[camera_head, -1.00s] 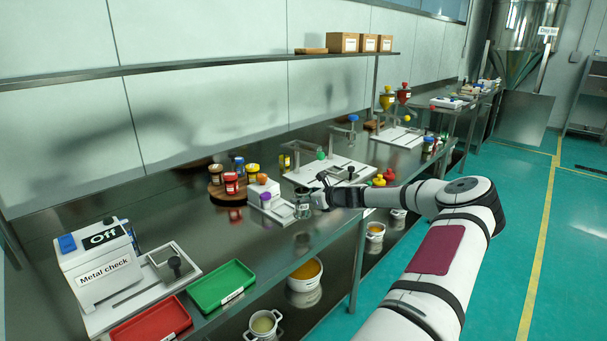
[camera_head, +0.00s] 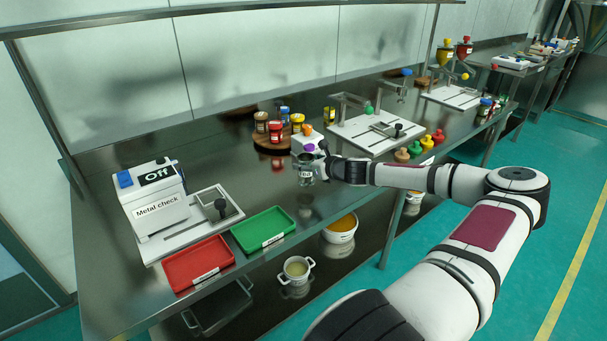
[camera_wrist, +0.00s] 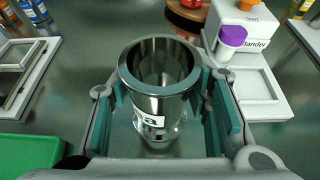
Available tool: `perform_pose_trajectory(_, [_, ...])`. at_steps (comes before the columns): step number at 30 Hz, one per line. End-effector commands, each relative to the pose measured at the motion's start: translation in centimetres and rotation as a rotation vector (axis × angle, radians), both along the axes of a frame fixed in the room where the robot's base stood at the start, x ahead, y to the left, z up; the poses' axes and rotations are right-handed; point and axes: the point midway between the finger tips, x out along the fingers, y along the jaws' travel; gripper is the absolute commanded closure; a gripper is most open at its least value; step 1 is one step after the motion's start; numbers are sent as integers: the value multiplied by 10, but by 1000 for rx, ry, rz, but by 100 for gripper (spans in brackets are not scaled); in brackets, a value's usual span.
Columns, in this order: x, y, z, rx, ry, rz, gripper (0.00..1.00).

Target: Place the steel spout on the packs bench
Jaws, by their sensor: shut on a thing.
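An open-topped steel cylinder with a white label (camera_head: 306,172) is in my gripper (camera_head: 321,163), at the front part of the long steel bench (camera_head: 235,180). I take it for the steel spout, though its label is only partly readable. In the wrist view the steel cylinder (camera_wrist: 158,105) stands upright between my two finger pads, which press on its sides. I cannot tell whether its base touches the bench. A second bench (camera_head: 510,68) stands at the far right; no sign shows which one is the packs bench.
A white box (camera_head: 307,141) with a purple knob stands just behind the cylinder. Green (camera_head: 264,232) and red (camera_head: 198,263) trays and the metal check unit (camera_head: 155,198) are to the left. A round board with jars (camera_head: 270,141) is behind. Weights (camera_head: 427,142) line the front edge, right.

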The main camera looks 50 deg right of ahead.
Motion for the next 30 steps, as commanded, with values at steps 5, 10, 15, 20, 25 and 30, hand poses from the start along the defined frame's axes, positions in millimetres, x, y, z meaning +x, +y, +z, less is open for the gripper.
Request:
perform_pose_trajectory(5, [6, 14, -5, 3, -2, 2, 94])
perform_pose_trajectory(10, [5, 12, -32, 3, -2, 0, 94])
perform_pose_trajectory(15, [5, 12, -36, -1, -1, 1, 94])
perform_pose_trajectory(20, [5, 11, -36, 0, -1, 1, 94])
perform_pose_trajectory(25, [5, 11, -39, 0, 0, 0, 38])
perform_pose_trajectory(30, [5, 11, -39, 0, 0, 0, 36])
